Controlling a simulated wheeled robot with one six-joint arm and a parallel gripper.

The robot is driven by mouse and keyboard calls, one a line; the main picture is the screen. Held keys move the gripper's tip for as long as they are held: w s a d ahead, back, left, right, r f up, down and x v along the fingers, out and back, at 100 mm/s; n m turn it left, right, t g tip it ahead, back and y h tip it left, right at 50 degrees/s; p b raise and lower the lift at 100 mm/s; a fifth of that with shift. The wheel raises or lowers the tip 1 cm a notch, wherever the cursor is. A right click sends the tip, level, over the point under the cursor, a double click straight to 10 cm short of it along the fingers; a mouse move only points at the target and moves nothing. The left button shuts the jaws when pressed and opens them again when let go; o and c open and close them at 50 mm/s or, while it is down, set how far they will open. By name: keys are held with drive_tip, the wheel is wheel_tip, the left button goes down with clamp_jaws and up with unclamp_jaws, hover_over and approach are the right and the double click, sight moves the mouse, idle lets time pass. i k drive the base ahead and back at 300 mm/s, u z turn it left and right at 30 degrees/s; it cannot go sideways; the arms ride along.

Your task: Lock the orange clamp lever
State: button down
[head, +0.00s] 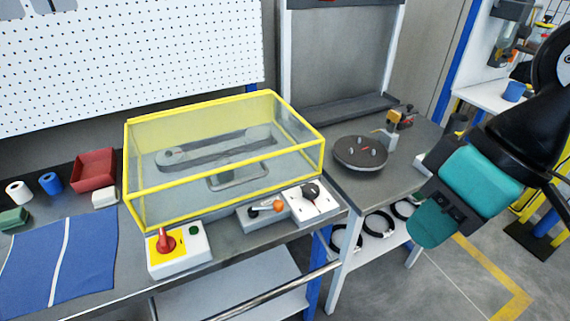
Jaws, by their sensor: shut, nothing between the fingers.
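A small lever with an orange ball knob (278,205) lies on a grey box at the front edge of the bench, in front of the yellow-framed guard. Its arm looks nearly flat, with a dark pivot to the left of the knob. A separate small fixture with a tan block (385,137) and dark parts with a reddish tip stands behind the round turntable (360,153). It is too small to tell whether it has a lever. My arm, black and teal, hangs at the right, well apart from both.
A clear guard with a yellow frame (142,202) covers a belt mechanism. A red-knobbed yellow and white control box (180,250) and a white box with a black dial (325,208) line the bench front. A blue cloth (85,265) lies left. Black coils (378,224) sit on the lower shelf.

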sight(278, 205)
drive_tip(key=z, duration=0.7)
drive_tip(key=k, duration=0.85)
drive_tip(key=u, duration=1)
drive_tip(key=i, duration=0.45)
